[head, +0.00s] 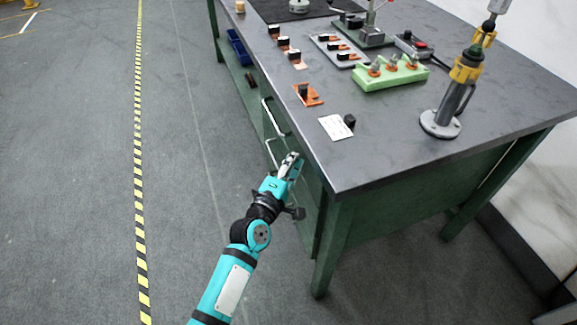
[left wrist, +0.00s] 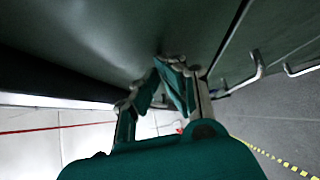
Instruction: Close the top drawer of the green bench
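The green bench (head: 400,215) has a dark grey top and stands at the right of the head view. Two pale bar handles show on its left side, an upper handle (head: 275,118) and a lower handle (head: 271,152). The drawer fronts are mostly hidden under the top's edge, so I cannot tell how far the top drawer is out. My left gripper (head: 291,163) is beside the bench's near left corner, close to the handles. Its fingertips (left wrist: 162,65) come together, with nothing seen between them, close under a dark green surface in the left wrist view. My right gripper is not in view.
The benchtop carries a green block (head: 391,74), a tool on a round stand (head: 441,124), a white card (head: 334,127) and several small fixtures. A blue bin (head: 238,47) is on the lower shelf. The floor left of the bench is clear, with a yellow-black stripe (head: 139,150).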

